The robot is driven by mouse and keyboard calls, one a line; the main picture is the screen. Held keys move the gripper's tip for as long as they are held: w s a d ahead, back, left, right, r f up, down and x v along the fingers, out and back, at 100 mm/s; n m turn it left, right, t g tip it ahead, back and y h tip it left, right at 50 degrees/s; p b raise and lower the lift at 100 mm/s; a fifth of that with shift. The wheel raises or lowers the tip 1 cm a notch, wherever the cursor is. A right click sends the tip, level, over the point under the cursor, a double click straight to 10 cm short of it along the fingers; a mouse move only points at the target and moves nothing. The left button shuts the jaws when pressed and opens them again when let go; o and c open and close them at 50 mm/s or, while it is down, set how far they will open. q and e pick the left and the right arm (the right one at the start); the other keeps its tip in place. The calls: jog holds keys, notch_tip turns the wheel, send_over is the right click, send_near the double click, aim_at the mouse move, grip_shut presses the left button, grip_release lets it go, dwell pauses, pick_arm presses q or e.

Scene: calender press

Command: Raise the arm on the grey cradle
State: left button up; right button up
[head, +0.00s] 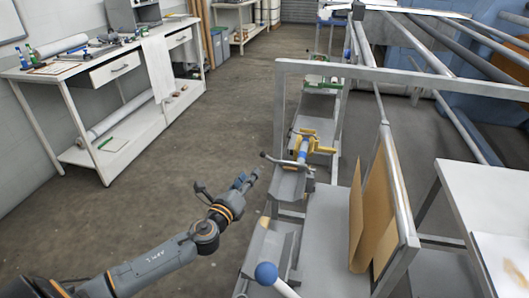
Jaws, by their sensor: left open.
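A grey trough-shaped cradle (290,184) sits on the press frame in the middle of the head view. A dark bar (283,163) crosses its far end, beside a short blue-and-white piece (303,150) and yellow parts (323,143). Which of these is the cradle's arm, I cannot tell for sure. My left gripper (248,178) is open and empty, just left of the cradle and apart from it, over the floor. My right gripper is not in view.
Brown boards (373,212) stand right of the cradle. A white workbench (92,72) with tools is at the left. The floor (180,150) between is clear.

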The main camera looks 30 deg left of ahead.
aim_at(263, 155)
pick_arm(q)
jog(key=w, duration=0.8)
jog(key=w+a, duration=0.1)
jog(key=w, duration=0.3)
jog(key=shift+w+a+f, duration=0.1)
jog(key=shift+f, duration=0.05)
grip_shut()
